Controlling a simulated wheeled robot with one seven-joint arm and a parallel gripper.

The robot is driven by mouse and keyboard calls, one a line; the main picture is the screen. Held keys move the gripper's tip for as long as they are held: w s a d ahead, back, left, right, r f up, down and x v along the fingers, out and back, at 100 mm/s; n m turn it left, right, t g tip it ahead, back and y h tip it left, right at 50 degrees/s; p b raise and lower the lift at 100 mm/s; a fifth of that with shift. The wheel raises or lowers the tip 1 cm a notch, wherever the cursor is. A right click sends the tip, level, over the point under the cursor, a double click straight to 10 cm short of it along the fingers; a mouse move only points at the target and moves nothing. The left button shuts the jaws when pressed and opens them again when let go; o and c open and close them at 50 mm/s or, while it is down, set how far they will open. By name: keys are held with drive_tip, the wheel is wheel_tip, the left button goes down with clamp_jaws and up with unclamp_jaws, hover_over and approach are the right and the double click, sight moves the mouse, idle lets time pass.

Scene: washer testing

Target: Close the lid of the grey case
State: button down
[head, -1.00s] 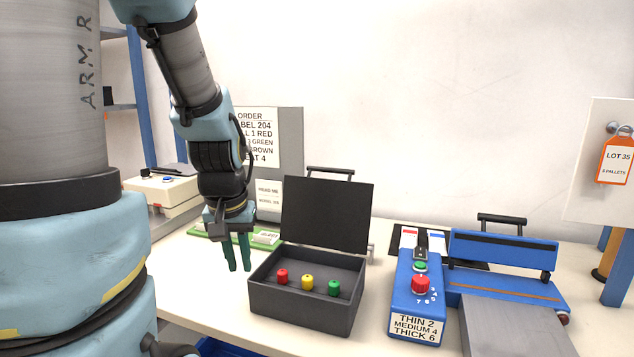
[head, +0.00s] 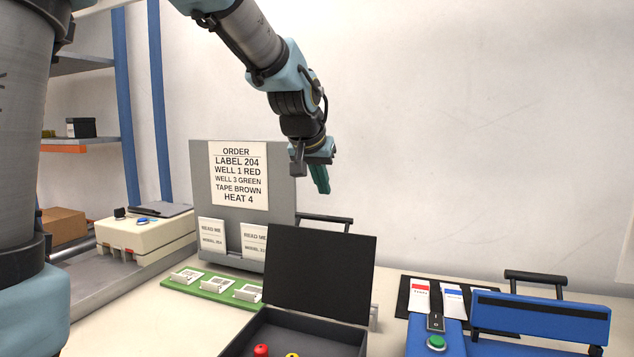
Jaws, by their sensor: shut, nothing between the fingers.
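The grey case (head: 262,333) stands on the table at the bottom middle of the head view, its front cut off by the picture's edge. Its dark lid (head: 319,275) stands open, tilted up at the back. Inside show a red piece (head: 261,351) and part of a yellow piece (head: 292,354). My gripper (head: 321,180) is shut and empty. It hangs in the air above the lid's top edge in the picture, apart from it.
A blue sealer (head: 540,320) stands right of the case, with packets (head: 420,297) beside it. A grey order board (head: 200,170) and a green strip with tags (head: 211,287) are to the left. A cream box (head: 146,237) stands farther left. A black handle (head: 324,219) shows behind the lid.

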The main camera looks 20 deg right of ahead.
wheel_tip(320, 180, down, 5)
drive_tip(key=p, duration=0.3)
drive_tip(key=shift+f, duration=0.15)
drive_tip(key=shift+b, duration=0.3)
